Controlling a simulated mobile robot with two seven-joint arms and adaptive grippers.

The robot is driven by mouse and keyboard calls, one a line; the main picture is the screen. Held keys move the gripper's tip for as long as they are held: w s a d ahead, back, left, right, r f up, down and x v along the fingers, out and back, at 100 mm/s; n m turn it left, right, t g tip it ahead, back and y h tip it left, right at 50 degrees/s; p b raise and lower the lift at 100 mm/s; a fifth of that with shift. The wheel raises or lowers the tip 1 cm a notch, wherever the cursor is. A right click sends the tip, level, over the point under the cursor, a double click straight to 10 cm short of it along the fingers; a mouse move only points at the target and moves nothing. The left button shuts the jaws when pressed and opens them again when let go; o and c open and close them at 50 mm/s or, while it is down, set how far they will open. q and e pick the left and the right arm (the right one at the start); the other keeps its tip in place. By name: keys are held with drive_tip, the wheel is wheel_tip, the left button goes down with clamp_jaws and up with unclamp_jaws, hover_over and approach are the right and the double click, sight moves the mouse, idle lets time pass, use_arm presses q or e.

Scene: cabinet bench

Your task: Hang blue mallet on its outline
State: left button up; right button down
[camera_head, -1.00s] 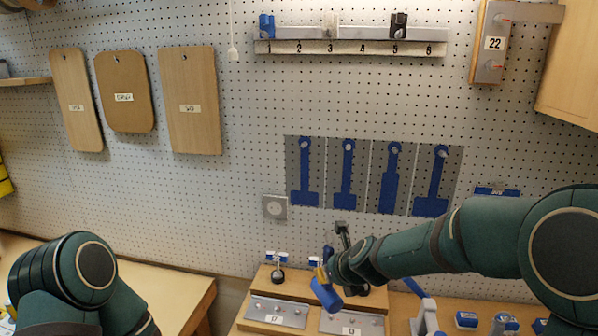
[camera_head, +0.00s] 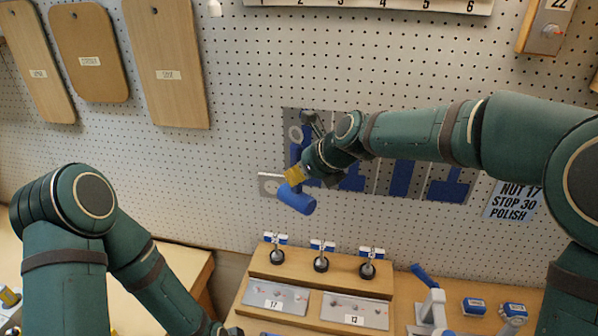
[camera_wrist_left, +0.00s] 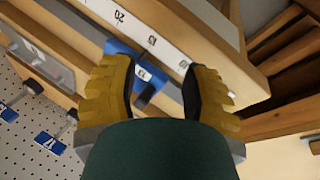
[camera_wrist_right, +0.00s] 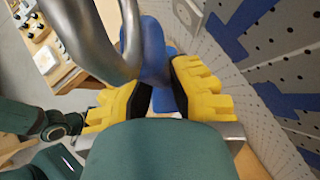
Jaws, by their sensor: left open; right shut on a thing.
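The blue mallet (camera_head: 297,200) hangs from my right gripper (camera_head: 293,174), head down, in front of the wall panel's left end. The panel (camera_head: 428,181) carries several blue tool outlines (camera_head: 402,178); my right arm covers most of the left ones. Whether the mallet touches the panel cannot be told. My left gripper (camera_wrist_left: 158,85) is open and empty near a blue object (camera_wrist_left: 125,55) on a wooden rack.
Wooden boards (camera_head: 167,60) hang at left. A paper sign (camera_head: 512,200) is at right.

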use_arm(q)
drive_tip(key=shift+w+f, duration=0.1)
drive_tip(key=shift+f, duration=0.1)
drive_tip(key=shift+f+b, duration=0.15)
drive_tip(key=shift+b, duration=0.2)
drive_tip(key=shift+r, duration=0.25)
drive_tip(key=shift+r+p, duration=0.4)
drive_tip(key=shift+p, duration=0.25)
use_arm(e)
drive_tip(key=w+d+f, duration=0.1)
drive_tip(key=w, duration=0.6)
drive_tip(key=shift+w+d, duration=0.25)
drive_tip(key=shift+w, duration=0.1)
drive_tip(key=shift+f, duration=0.1)
drive_tip(key=c, duration=1)
unclamp_jaws()
